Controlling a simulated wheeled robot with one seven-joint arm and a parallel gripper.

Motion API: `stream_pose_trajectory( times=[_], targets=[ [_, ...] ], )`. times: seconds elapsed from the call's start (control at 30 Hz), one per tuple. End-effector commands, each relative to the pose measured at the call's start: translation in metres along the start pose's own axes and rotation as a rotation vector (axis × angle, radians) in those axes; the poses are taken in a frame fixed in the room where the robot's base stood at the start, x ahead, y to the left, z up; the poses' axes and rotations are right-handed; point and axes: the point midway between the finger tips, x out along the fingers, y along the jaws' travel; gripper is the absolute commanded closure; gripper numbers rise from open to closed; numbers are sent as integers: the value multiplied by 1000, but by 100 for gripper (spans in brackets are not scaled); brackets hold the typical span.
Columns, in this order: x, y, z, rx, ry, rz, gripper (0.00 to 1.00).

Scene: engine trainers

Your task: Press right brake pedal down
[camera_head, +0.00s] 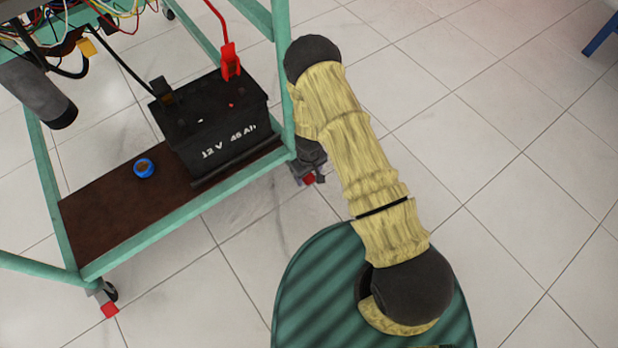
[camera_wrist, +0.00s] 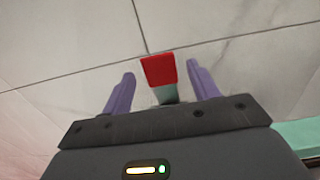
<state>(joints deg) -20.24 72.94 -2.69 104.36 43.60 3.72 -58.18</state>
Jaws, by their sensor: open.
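In the wrist view my gripper (camera_wrist: 160,72) is open, with its two purple fingers spread apart. A red, flat-ended piece (camera_wrist: 159,69) with a pale green-grey stem shows in the gap between the fingers, apart from both. It looks like a caster's brake pedal; whether anything touches it I cannot tell. In the head view a red brake pedal (camera_head: 310,178) shows at the caster under the trolley's right corner, partly hidden by my arm. Another red pedal (camera_head: 110,310) is on the caster at the front left corner.
The green trolley frame (camera_head: 185,230) carries a brown shelf (camera_head: 105,212) with a black battery (camera_head: 220,125) and a blue-rimmed round item (camera_head: 144,168). Wires and a grey cylinder (camera_head: 40,92) hang above.

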Motion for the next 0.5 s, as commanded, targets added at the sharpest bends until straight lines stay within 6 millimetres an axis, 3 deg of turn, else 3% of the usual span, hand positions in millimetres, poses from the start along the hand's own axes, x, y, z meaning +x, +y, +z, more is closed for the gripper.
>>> stream_pose_trajectory(
  times=[0.1, 0.37, 0.5],
  targets=[
    [8, 0, 0, 2, 0, 0, 40],
    [8, 0, 0, 1, 0, 0, 40],
    [8, 0, 0, 1, 0, 0, 66]
  ],
)
